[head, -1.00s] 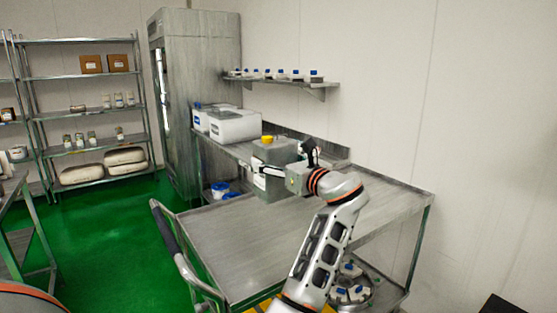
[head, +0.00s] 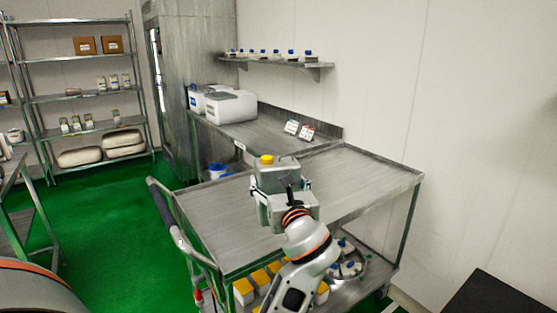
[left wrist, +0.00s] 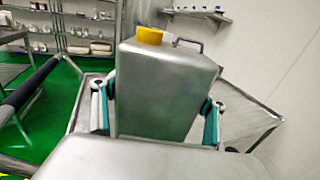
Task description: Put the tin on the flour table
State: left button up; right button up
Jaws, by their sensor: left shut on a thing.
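The tin (head: 277,175) is a grey metal can with a yellow cap and a wire handle. It is upright over the near metal trolley top; I cannot tell whether it touches it. My left gripper (head: 284,188) is shut on the tin. In the left wrist view, the tin (left wrist: 160,90) stands between the two fingers of the gripper (left wrist: 158,108). A metal bench (head: 262,133) along the wall, with white bins and small cards on it, may be the flour table; no label is readable. My right gripper is not in view.
The trolley top (head: 345,180) looks bare around the tin. Its handle (head: 172,215) rises at the left. White bins (head: 230,106) stand on the bench's far part, cards (head: 299,129) nearer. A wall shelf (head: 285,64) with several containers hangs above. Yellow-topped containers (head: 259,278) sit below.

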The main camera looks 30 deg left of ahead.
pick_arm(q)
jog(key=s+d+f+m+t+h+p, duration=0.1)
jog(key=s+d+f+m+t+h, duration=0.4)
jog(key=s+d+f+m+h, duration=0.4)
jog(key=shift+s+d+f+t+h, duration=0.3)
jog(key=shift+s+d+f+h, duration=1.6)
jog(key=shift+s+f, duration=1.05)
